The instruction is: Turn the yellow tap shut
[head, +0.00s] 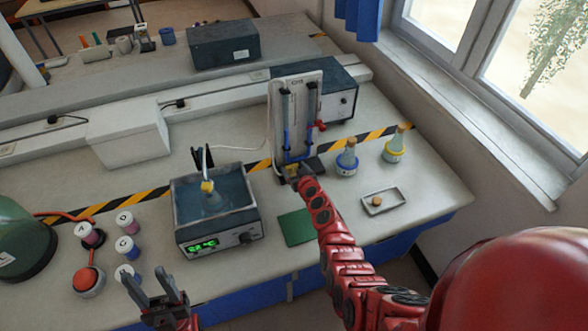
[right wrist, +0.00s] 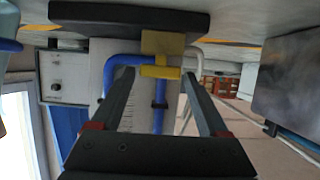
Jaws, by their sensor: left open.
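The yellow tap (right wrist: 160,71) is at the foot of the blue-tubed glass apparatus (head: 299,115). In the right wrist view, which looks upside down, its yellow bar lies crosswise between my right fingertips, with a yellow block (right wrist: 162,43) beside it. My right gripper (right wrist: 157,76) is open, with a finger on each side of the bar and a visible gap to each. In the head view my right arm mostly hides the tap. My left gripper (head: 157,285) is open and empty near the front edge of the bench, far from the tap.
A blue-ringed flask (head: 347,158), a yellow-ringed flask (head: 395,145) and a small tray (head: 369,207) are to the right. A green mat (head: 296,228) lies in front.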

